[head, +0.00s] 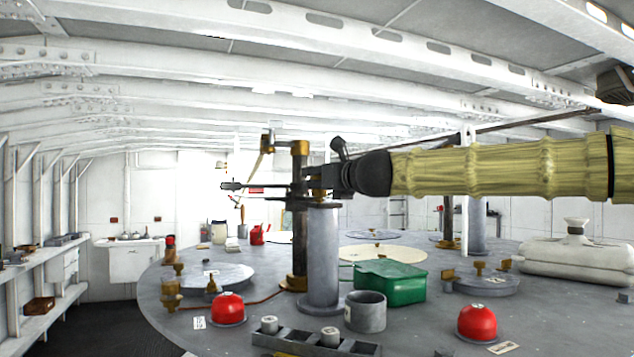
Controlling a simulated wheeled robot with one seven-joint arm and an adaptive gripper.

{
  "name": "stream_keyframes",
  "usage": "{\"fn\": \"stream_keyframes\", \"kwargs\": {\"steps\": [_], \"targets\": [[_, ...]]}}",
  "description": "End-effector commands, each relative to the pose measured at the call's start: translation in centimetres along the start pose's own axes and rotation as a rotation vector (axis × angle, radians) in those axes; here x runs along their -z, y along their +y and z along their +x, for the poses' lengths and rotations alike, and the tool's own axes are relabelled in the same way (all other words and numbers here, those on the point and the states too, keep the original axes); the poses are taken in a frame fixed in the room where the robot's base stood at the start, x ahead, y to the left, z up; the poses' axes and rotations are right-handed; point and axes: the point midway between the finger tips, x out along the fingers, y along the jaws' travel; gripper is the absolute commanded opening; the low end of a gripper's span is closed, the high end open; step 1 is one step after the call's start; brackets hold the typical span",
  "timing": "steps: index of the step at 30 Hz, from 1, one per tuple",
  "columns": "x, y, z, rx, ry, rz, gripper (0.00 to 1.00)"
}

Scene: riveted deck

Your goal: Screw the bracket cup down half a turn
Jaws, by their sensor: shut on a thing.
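My gripper (316,184) reaches in from the right at the end of my sleeved arm. Its dark fingers are closed just above the top of a grey post (323,260), around a small brass and dark part that I take to be the bracket cup (317,192). The fingers hide most of it, so its thread and seating do not show. A thin dark bar (243,186) sticks out to the left at the same height. Behind stands a dark and brass column (299,148) with a brass arm at its top.
The round grey deck top (400,335) carries a green box (390,282), an open grey cup (365,312), red domes (228,308) (477,322) and a slotted rack (318,344) in front. A white padded bundle (575,258) lies at the right. Ribbed beams run overhead.

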Motion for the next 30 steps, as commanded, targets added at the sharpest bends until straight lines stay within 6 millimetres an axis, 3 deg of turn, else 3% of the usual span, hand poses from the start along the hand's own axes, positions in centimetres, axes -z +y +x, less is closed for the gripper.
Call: {"fn": "stream_keyframes", "kwargs": {"steps": [30], "targets": [[-0.53, 0.23, -0.13, 0.748, -0.011, 0.001, 0.13]]}}
